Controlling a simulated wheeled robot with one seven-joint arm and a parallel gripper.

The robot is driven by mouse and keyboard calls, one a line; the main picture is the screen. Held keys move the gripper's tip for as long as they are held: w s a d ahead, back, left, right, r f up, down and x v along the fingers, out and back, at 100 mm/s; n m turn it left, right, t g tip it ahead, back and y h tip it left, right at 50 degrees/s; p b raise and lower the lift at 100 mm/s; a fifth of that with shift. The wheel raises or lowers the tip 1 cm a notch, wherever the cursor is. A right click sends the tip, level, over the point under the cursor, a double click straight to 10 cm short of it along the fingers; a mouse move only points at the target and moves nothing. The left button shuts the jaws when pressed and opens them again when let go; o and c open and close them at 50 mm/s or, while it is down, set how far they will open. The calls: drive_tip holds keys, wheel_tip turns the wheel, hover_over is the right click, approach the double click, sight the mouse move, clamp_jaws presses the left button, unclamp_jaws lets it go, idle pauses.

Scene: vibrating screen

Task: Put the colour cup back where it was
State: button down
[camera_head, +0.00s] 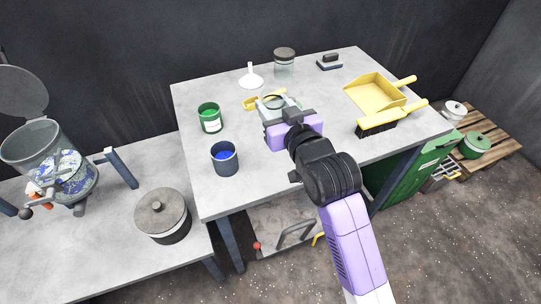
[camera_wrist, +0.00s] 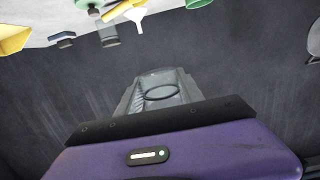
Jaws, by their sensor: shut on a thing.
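Two coloured cups stand upright on the tall grey table: a green cup (camera_head: 210,118) with a pale label at the left, and a blue-topped dark cup (camera_head: 224,160) near the front left edge. My gripper (camera_head: 273,103) is over the middle of the table, right of both cups and apart from them. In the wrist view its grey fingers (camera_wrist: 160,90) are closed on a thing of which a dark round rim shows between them. The gripper hides most of that thing, and I cannot tell its colour.
A yellow scoop (camera_head: 250,102) lies beside my gripper. A white funnel (camera_head: 251,78), a lidded jar (camera_head: 284,64) and a small block-like brush (camera_head: 329,62) are at the back. A yellow dustpan (camera_head: 374,95) and black-bristled brush (camera_head: 380,126) lie at the right. The table between funnel and green cup is clear.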

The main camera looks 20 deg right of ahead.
sight(273, 163)
wheel_tip(273, 163, down, 19)
drive_tip(key=shift+f+b, duration=0.1)
drive_tip(key=shift+b, duration=0.55)
drive_tip(key=shift+f, duration=0.15)
drive_tip(key=c, duration=0.7)
unclamp_jaws()
drive_tip(key=shift+c, duration=0.2)
drive_tip(key=shift+r, duration=0.2)
drive_tip(key=s, duration=0.4)
drive_tip(key=s+r, duration=0.1)
drive_tip(key=s, duration=0.7)
drive_tip(key=shift+r, duration=0.4)
